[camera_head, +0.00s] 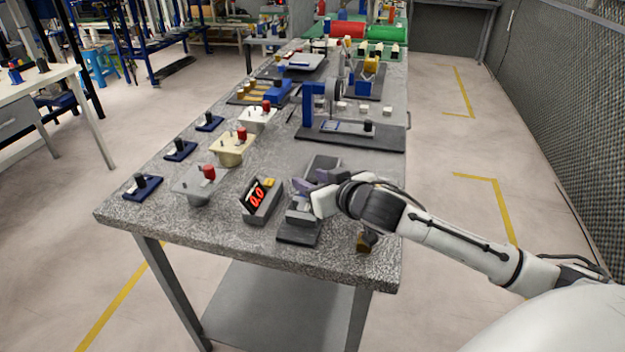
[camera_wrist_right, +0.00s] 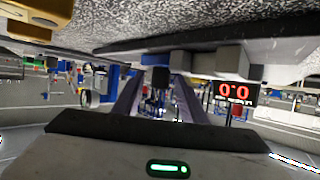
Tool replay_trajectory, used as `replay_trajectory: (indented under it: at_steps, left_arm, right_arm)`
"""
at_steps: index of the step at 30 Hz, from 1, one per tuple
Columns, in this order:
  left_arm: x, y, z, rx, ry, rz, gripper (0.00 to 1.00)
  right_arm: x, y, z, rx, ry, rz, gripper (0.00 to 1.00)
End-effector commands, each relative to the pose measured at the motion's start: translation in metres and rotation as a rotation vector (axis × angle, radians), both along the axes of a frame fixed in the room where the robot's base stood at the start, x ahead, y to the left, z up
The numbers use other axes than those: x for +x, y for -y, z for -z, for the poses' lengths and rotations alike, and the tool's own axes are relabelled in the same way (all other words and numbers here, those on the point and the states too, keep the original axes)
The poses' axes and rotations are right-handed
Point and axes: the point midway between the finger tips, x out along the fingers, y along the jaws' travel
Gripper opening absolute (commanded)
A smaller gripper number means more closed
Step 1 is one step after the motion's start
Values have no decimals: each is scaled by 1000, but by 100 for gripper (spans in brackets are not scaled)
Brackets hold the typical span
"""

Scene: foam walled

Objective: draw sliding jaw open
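The jaw device is a long dark base plate (camera_head: 297,237) with grey blocks on it, near the table's front right. In the head view my right gripper (camera_head: 311,180) reaches over it from the right and hides part of the jaw. The right wrist view, which shows the bench at the top, has the two purple-grey fingers (camera_wrist_right: 158,98) apart. A dark knob (camera_wrist_right: 160,77) appears in the gap between them; I cannot tell whether they touch it. Grey jaw blocks (camera_wrist_right: 218,59) show beside it. The red-digit display (camera_head: 258,197) reads 0.0. My left gripper is out of view.
Pale boxes with red knobs (camera_head: 232,149) and small blue switch bases (camera_head: 181,150) stand along the left side. A blue-framed fixture (camera_head: 318,105) on a dark plate stands behind the jaw device. A small brass-coloured part (camera_head: 364,241) is near the right edge.

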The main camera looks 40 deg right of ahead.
Motion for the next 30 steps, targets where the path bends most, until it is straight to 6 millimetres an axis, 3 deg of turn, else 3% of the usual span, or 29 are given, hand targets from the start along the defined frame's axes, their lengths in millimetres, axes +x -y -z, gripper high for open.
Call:
replay_trajectory:
  at_steps: [7,14,20,30]
  left_arm:
    - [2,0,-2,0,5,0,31]
    - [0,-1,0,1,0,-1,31]
    - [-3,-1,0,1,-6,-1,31]
    - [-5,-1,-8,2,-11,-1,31]
  right_arm:
    - [0,0,1,0,-1,0,37]
    - [0,0,0,0,-1,0,0]
    - [2,2,0,0,-1,0,0]
    - [24,28,0,-1,-1,2,0]
